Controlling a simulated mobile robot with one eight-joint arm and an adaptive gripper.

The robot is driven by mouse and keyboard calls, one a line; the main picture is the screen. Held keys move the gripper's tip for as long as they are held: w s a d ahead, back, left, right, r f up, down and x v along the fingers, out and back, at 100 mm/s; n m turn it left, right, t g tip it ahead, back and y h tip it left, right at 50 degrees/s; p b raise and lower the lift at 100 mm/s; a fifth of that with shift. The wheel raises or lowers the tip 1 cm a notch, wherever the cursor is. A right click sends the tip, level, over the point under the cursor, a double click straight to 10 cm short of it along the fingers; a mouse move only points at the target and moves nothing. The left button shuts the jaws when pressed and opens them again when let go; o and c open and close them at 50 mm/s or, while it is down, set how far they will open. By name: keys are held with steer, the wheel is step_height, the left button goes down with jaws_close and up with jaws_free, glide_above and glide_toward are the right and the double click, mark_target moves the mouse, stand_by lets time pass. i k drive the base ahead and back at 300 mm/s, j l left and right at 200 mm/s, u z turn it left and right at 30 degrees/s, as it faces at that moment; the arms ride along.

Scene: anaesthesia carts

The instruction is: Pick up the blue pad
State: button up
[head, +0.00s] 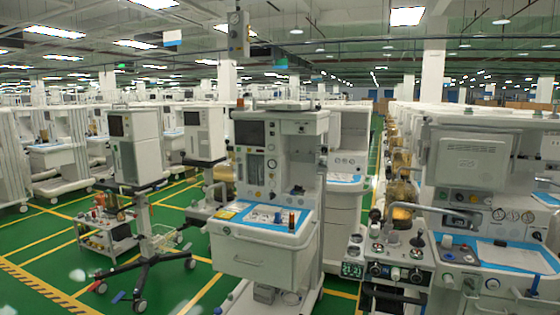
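A light-blue pad (233,212) lies flat on the worktop of the middle anaesthesia cart (262,258). White sheets and small bottles lie or stand on it, covering part of it. Another blue pad (535,259) lies on the worktop of the right cart (470,165), partly covered by a white sheet. A small dark-blue flat piece (118,297) lies on the green floor at lower left. I cannot tell which of these is the blue pad meant. My gripper is not in view.
A wheeled monitor stand (140,235) with spread legs stands left of the middle cart. A low trolley (108,232) with tools and bottles is behind it. Green floor with yellow lines (48,243) is open at left. More carts fill the background.

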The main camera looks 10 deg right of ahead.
mark_target(278, 220)
steer(key=i+j, duration=0.2)
steer(key=i, duration=0.3)
steer(key=i+j, duration=0.2)
steer(key=i, duration=0.3)
steer(key=i+j, duration=0.2)
steer(key=i, duration=0.25)
steer(key=i+j, duration=0.2)
steer(key=i, duration=0.3)
steer(key=i+j, duration=0.2)
steer(key=i, duration=0.3)
steer(key=i+j, duration=0.2)
steer(key=i, duration=0.3)
steer(key=k+u, duration=0.05)
